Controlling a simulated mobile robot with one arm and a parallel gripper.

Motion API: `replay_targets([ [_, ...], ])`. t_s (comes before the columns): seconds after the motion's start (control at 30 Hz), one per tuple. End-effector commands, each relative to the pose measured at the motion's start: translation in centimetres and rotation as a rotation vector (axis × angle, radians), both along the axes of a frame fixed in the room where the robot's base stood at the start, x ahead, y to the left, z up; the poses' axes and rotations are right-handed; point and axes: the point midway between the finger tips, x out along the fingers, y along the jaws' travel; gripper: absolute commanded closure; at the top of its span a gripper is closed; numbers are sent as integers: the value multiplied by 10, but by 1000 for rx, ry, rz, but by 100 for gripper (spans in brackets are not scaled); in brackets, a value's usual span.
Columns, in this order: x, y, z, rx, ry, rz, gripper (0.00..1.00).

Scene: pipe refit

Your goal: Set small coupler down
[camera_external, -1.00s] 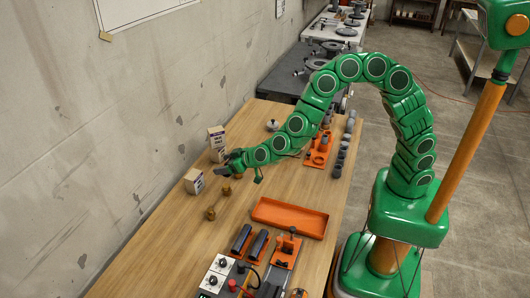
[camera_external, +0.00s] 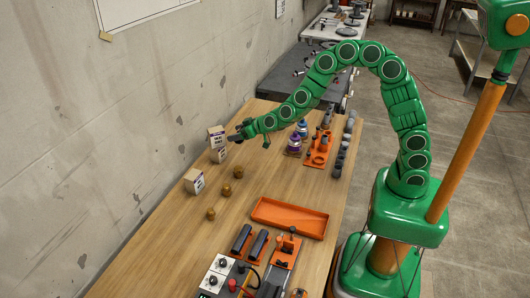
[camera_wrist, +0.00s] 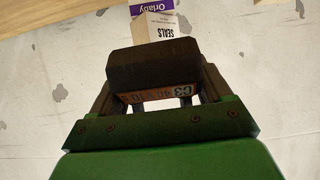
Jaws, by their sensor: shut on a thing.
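My gripper (camera_external: 236,136) is at the far left of the wooden table, raised beside the stacked boxes. In the wrist view, a dark, rounded block with a lettered strip below it sits between the fingers of my gripper (camera_wrist: 158,100). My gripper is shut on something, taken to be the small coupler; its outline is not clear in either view.
Two stacked boxes (camera_external: 217,142) and a single box (camera_external: 194,181) stand along the wall side. An empty orange tray (camera_external: 290,216) lies nearer. Purple and blue bottles (camera_external: 294,144) and an orange rack (camera_external: 319,150) stand to the right.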

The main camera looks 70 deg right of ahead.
Motion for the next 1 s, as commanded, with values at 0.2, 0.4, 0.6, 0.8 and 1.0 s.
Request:
replay_targets([
  [0.2, -1, -23, -2, 0, 0, -1, 53],
  [0.4, -1, -26, -2, 0, -1, -1, 53],
  [0.6, 5, -31, 6, -2, -3, -47, 53],
  [0.8, 15, -48, 19, -1, -2, -164, 53],
  [1.0, 20, -68, 30, 1, -2, -297, 53],
])
